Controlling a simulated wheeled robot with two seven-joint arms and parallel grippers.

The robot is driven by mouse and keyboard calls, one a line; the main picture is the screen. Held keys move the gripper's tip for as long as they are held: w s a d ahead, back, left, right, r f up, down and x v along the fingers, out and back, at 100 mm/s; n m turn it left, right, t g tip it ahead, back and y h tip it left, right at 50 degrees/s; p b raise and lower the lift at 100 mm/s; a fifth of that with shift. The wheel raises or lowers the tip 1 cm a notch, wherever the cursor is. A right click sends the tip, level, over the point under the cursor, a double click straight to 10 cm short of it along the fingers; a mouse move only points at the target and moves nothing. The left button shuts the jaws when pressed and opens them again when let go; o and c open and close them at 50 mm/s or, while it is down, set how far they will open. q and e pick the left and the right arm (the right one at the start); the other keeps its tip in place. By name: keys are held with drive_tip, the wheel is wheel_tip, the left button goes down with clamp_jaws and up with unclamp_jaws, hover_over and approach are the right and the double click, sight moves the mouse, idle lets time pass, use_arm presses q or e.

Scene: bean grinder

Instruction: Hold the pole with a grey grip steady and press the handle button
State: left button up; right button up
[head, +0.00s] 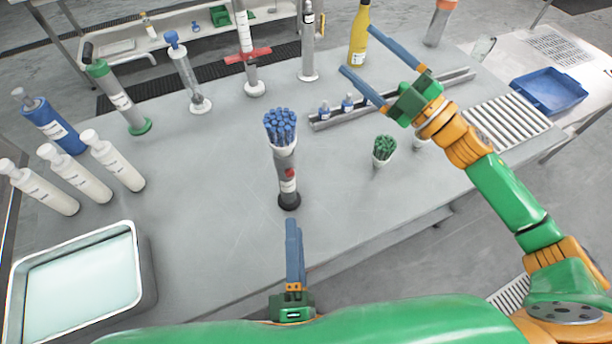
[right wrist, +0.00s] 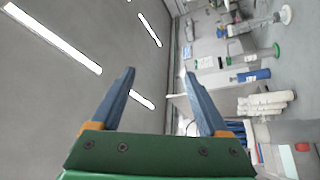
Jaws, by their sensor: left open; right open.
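An upright pole (head: 285,172) stands mid-table, with a pale grey upper part, a red patch, a dark foot and blue rods in its top. I cannot tell whether this is the pole with the grey grip; a blue cylinder (head: 52,125) with a grey top is at the far left. No handle button is clearly made out. My left gripper (head: 291,224) is just in front of the middle pole, apart from it, seen edge-on and open. My right gripper (head: 356,50) is open and empty, raised over the table's back right; its open fingers show in the right wrist view (right wrist: 159,73).
White bottles (head: 112,160) and a tray (head: 145,270) are at the left. Several tall tools, one with a red crossbar (head: 246,56), line the back. A yellow bottle (head: 358,45), metal rail (head: 400,102), green bundle (head: 384,148) and blue bin (head: 548,92) are rightward.

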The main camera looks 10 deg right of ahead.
sight(294, 183)
drive_tip(key=s+a+f+m+g, duration=0.2)
drive_tip(key=s+a+f, duration=0.1)
drive_tip(key=f, duration=0.4)
drive_tip(key=s+a+f+m+g, duration=0.2)
drive_tip(key=s+a+f, duration=0.2)
drive_tip(key=f, duration=0.3)
drive_tip(key=s+a+f+m+g, duration=0.2)
drive_tip(key=s+a+f, duration=0.1)
drive_tip(key=f, duration=0.3)
drive_tip(key=shift+s+a+f+g+y, duration=0.2)
drive_tip(key=shift+a+f+g+y, duration=0.1)
drive_tip(key=shift+f, duration=0.1)
drive_tip(key=shift+a+f+m, duration=0.15)
drive_tip(key=shift+m, duration=0.45)
drive_tip(key=shift+a+f+m, duration=0.1)
drive_tip(key=shift+m, duration=0.5)
drive_tip(key=shift+w+a+f+m, duration=0.15)
drive_tip(key=shift+w+m, duration=0.05)
drive_tip(key=shift+m, duration=0.2)
drive_tip(key=x, duration=0.7)
drive_tip(key=shift+w, duration=0.2)
clamp_jaws()
use_arm(q)
clamp_jaws()
